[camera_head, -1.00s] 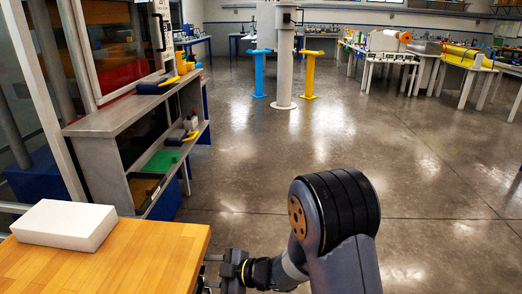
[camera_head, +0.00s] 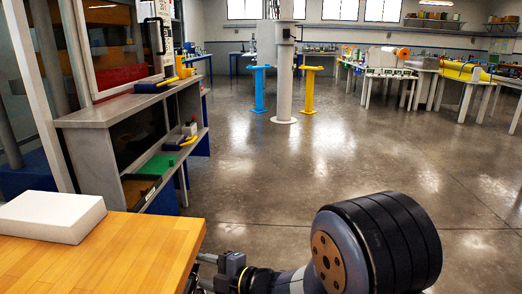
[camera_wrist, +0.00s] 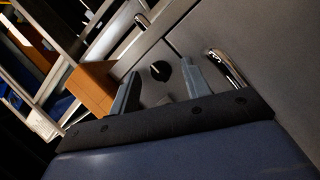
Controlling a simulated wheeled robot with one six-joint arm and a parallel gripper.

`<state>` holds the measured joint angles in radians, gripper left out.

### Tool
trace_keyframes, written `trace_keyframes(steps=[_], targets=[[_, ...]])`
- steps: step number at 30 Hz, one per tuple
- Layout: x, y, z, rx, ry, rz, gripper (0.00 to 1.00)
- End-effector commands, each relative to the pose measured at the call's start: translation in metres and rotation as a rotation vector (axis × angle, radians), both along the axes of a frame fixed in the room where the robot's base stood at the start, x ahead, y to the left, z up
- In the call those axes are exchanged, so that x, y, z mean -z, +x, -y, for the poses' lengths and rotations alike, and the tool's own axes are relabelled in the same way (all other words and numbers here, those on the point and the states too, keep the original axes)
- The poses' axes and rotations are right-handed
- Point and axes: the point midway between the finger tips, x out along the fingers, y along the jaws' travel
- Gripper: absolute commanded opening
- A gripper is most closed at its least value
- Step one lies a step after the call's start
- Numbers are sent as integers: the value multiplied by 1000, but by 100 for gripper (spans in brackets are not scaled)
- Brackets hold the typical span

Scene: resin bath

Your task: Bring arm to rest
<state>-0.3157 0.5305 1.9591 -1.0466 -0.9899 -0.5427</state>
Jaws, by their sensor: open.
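My arm stretches along the bottom of the head view, with its dark joint at the bottom right. My gripper (camera_wrist: 161,72) is open in the wrist view, its two grey fingers well apart. I see nothing between them but a grey panel (camera_wrist: 205,35) behind, with a round black knob (camera_wrist: 160,71). I cannot tell how far the panel is from the fingertips. In the head view the gripper (camera_head: 212,275) is partly cut off at the bottom edge, just right of the wooden worktop.
The wooden worktop (camera_head: 100,255) carries a white block (camera_head: 52,216) at the lower left. A grey shelf unit (camera_head: 92,120) with tools stands beyond it. Blue (camera_head: 259,90) and yellow (camera_head: 308,90) stands flank a pillar. The floor (camera_head: 370,150) at the middle right is clear.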

Motion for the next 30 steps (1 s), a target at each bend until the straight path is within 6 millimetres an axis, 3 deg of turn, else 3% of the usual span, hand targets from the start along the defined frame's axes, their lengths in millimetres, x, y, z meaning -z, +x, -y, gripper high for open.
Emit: trace_keyframes(steps=[24, 30], targets=[[8, -1, 0, 1, -39, 496, 45], [3, -8, 15, 3, -41, 497, 45]])
